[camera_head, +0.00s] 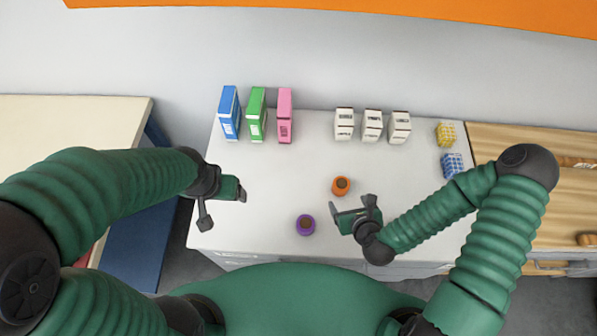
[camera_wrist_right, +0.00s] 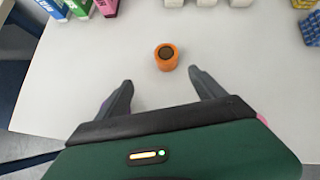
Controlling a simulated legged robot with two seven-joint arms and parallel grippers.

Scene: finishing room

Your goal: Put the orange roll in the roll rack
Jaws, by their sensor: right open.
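The orange roll (camera_head: 341,186) stands on the white table, right of its middle. In the right wrist view the orange roll (camera_wrist_right: 166,57) is ahead of the fingertips, roughly centred between them and apart from both. My right gripper (camera_head: 352,205) is open and empty, just in front of the orange roll; its fingers also show in the right wrist view (camera_wrist_right: 160,84). My left gripper (camera_head: 225,203) is over the table's left end, with its two fingers apart and nothing between them. I cannot make out a roll rack for certain in these views.
A purple roll (camera_head: 306,225) stands near the front edge. Blue (camera_head: 229,113), green (camera_head: 257,115) and pink (camera_head: 285,116) boxes stand at the back left. Three white boxes (camera_head: 372,126) stand at the back. Yellow (camera_head: 446,134) and blue-checked (camera_head: 452,166) blocks are at the right.

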